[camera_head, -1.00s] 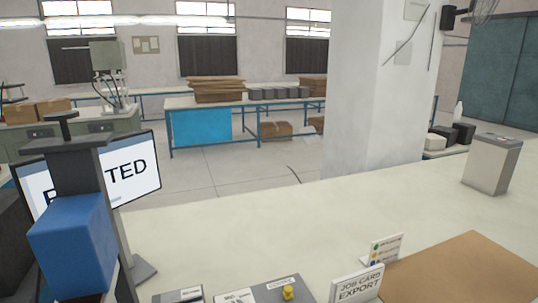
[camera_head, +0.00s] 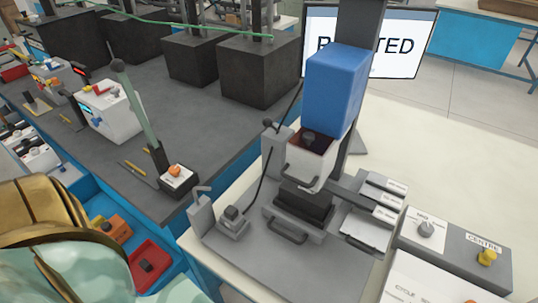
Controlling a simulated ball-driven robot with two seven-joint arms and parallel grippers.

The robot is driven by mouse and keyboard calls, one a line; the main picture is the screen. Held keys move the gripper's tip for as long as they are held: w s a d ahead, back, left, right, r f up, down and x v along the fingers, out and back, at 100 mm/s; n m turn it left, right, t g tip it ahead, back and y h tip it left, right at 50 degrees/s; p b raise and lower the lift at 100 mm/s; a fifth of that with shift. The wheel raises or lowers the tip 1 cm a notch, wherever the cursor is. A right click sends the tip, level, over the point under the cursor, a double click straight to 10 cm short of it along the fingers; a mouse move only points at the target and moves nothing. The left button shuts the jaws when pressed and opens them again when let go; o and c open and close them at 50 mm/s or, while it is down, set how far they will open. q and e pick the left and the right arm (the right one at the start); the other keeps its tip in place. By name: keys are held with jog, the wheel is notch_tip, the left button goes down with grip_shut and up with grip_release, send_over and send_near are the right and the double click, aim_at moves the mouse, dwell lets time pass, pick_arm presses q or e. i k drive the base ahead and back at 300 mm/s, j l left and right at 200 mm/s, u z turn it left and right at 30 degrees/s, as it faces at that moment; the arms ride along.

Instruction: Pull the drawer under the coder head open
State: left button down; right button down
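The coder head is a blue block (camera_head: 335,88) on a dark upright column at the right of centre. Just under it sits a pale box (camera_head: 308,172) with a dark opening on top and a curved handle on its front. Below that is a black block, then a low grey drawer-like unit (camera_head: 293,222) with its own bar handle (camera_head: 286,232). The grey unit's front looks flush, but I cannot tell for sure that it is shut. Neither of my grippers is in view.
A control panel (camera_head: 455,247) with a knob and a yellow button lies to the right. A grey lever fixture (camera_head: 228,222) stands left of the drawer unit. A dark bench (camera_head: 150,60) with several black blocks is at the left. A large gold and pale green shape fills the lower left.

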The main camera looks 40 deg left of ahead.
aim_at(298, 214)
jog(key=u, duration=0.9)
jog(key=k+l, duration=0.1)
jog(key=l, duration=0.15)
jog(key=l+z, duration=0.1)
jog(key=l, duration=0.15)
jog(key=k, duration=0.05)
